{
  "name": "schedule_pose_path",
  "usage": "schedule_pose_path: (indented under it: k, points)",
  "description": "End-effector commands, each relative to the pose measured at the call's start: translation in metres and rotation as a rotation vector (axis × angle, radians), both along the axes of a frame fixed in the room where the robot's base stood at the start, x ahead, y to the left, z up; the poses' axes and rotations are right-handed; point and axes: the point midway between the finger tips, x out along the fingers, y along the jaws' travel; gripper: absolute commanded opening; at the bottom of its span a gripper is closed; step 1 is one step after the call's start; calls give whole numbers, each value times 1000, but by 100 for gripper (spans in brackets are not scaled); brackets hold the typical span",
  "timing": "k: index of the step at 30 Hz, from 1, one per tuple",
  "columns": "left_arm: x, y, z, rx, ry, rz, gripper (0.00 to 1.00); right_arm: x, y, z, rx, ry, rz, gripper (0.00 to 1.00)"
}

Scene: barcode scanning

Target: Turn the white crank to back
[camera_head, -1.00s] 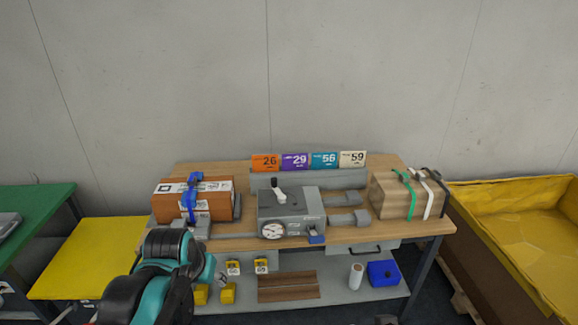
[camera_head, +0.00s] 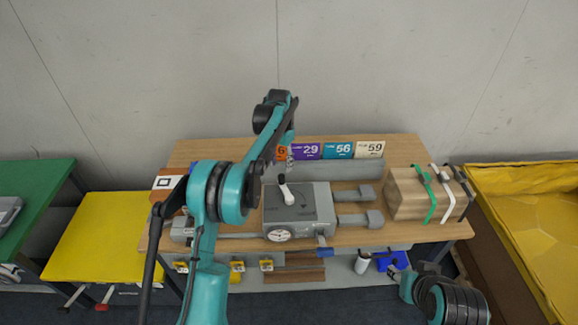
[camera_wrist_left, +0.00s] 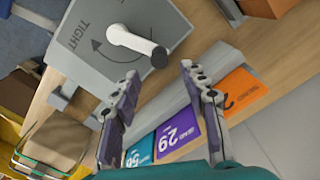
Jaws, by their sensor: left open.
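The white crank (camera_head: 287,193) sits on top of the grey vise-like machine (camera_head: 300,215). Its arm points toward the back, with a dark knob at the end. In the left wrist view, the crank (camera_wrist_left: 132,42) lies beside a curved arrow and the word TIGHT. My left gripper (camera_head: 288,161) is above the back of the bench, behind the crank. In the left wrist view, its fingers (camera_wrist_left: 158,74) are spread and empty, with the crank's knob just beyond their tips. My right arm shows at the lower right, its gripper too small and unclear to read.
Number cards (camera_head: 338,150) stand along the back. A brown box (camera_head: 168,190) is at the left, partly behind my left arm. A wooden box with straps (camera_head: 411,193) stands at the right. Grey bars (camera_head: 352,194) extend right from the machine.

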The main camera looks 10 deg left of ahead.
Motion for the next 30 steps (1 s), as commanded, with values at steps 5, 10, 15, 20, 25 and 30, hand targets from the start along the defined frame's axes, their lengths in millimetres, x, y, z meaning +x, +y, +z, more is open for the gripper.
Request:
schedule_pose_path:
  k: [5,10,15,20,25,30]
  points:
    - [0,0,-25,0,1,0,44,0,0,-7,0,0,0,40]
    - [0,0,-54,0,0,0,44,0,0,-13,0,0,0,40]
    - [0,0,-72,0,0,0,44,0,0,-16,0,0,0,40]
    - [0,0,-77,0,0,0,44,0,0,-16,0,0,0,40]
    - [0,0,-76,0,0,0,44,0,0,-16,0,0,0,40]
    - [0,0,-76,0,0,0,4,0,0,-16,0,0,0,40]
